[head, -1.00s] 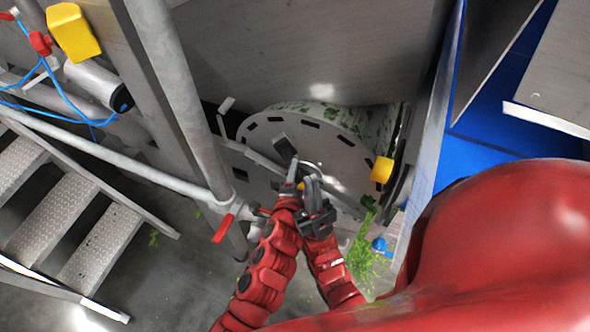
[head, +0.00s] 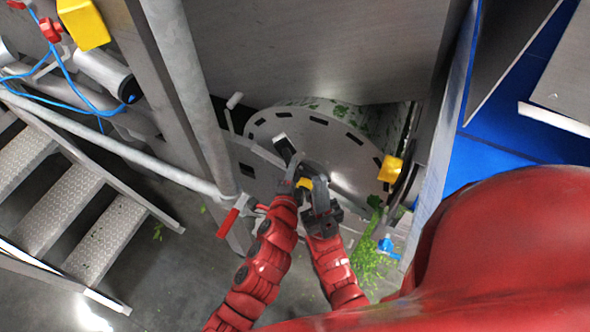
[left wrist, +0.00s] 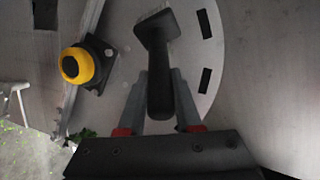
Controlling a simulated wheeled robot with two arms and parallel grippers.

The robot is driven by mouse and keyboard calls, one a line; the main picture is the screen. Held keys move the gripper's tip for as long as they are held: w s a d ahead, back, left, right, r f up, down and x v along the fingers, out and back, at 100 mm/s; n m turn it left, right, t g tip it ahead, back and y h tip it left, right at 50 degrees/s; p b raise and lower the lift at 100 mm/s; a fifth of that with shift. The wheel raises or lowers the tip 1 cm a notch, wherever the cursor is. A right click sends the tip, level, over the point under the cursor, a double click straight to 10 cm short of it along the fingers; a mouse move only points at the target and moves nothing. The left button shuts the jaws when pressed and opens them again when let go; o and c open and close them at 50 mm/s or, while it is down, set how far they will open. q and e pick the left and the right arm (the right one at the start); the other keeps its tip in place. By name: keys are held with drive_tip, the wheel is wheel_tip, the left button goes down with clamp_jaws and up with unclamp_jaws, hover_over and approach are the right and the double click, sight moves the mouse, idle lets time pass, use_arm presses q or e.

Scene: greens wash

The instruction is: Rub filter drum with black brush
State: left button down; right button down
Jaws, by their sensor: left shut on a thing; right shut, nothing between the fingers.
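The filter drum (head: 347,150) is a grey disc with dark slots around its rim, behind both hands in the head view. It also fills much of the left wrist view (left wrist: 190,98). My left gripper (head: 291,178) is shut on the handle of the black brush (head: 284,146). In the left wrist view the brush (left wrist: 159,75) points away from the fingers, its head in front of the drum face. I cannot tell whether its bristles touch the drum. My right gripper (head: 319,193) is shut and empty, close beside the left one, its fingertips partly hidden.
Yellow boxes sit at upper left (head: 83,24) and right of the drum (head: 391,169). A vertical pipe (head: 190,95) and red-handled valve (head: 228,222) stand left. Steps (head: 70,205) are further left; greens (head: 366,262) lie below.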

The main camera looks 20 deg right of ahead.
use_arm(q)
drive_tip(key=s+a, duration=0.4)
drive_tip(key=shift+s+a, duration=0.15)
idle(0.4)
drive_tip(key=shift+s+a+b, duration=0.3)
drive_tip(key=shift+s+a, duration=0.75)
drive_tip(key=shift+a, duration=0.05)
